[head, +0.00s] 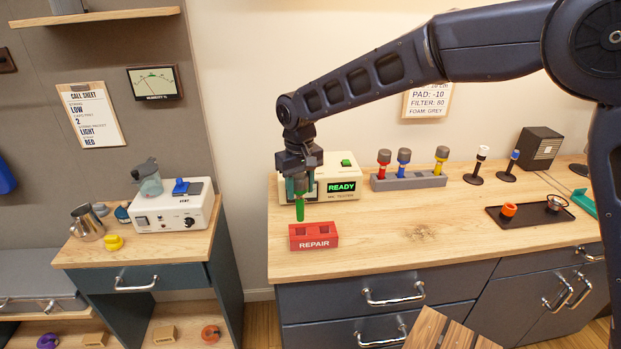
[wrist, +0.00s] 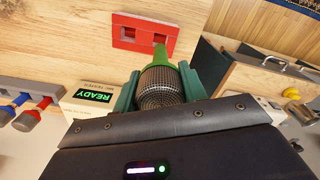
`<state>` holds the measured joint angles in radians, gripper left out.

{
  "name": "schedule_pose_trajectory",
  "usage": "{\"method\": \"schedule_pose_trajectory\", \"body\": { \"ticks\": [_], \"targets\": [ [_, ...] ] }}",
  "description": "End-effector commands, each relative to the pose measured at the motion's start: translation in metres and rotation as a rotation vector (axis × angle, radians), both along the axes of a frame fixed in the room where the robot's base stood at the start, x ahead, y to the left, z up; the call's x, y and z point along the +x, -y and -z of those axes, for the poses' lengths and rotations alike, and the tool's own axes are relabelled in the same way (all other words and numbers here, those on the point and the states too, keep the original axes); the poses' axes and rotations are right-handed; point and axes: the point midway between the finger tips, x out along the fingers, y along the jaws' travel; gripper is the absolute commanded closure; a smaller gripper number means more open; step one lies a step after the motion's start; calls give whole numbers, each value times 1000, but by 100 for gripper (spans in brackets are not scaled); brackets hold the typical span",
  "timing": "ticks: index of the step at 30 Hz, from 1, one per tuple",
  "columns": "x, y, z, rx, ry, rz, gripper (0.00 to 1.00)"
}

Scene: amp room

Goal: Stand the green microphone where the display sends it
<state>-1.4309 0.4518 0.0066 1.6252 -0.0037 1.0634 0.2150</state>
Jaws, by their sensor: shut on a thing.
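My gripper (head: 299,181) is shut on the green microphone (head: 300,207) and holds it upright, green handle down. In the wrist view, the microphone's dark mesh head (wrist: 160,88) sits between the fingers (wrist: 157,92). The tester's display (head: 342,187) is lit green and reads READY; it also shows in the wrist view (wrist: 94,96). A red block (head: 313,236) marked REPAIR stands just in front of and below the microphone; its two holes look empty. A grey rack (head: 408,181) to the right holds red, blue and yellow microphones, with a gap between blue and yellow.
A white microphone (head: 480,162) and a blue-topped one (head: 510,163) stand on dark bases right of the rack. A dark tray (head: 528,219) holds an orange piece (head: 509,210). The middle of the wooden counter (head: 410,232) is clear. A gap separates it from the left cabinet (head: 165,245).

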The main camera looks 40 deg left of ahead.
Motion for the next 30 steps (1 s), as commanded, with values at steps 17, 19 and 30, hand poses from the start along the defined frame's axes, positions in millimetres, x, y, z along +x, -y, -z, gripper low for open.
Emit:
{"method": "schedule_pose_trajectory", "body": {
  "ticks": [17,19,30],
  "targets": [
    [0,0,30,-2,-1,1,100],
    [1,0,33,-1,0,1,100],
    [1,0,54,-1,0,1,100]
  ]
}}
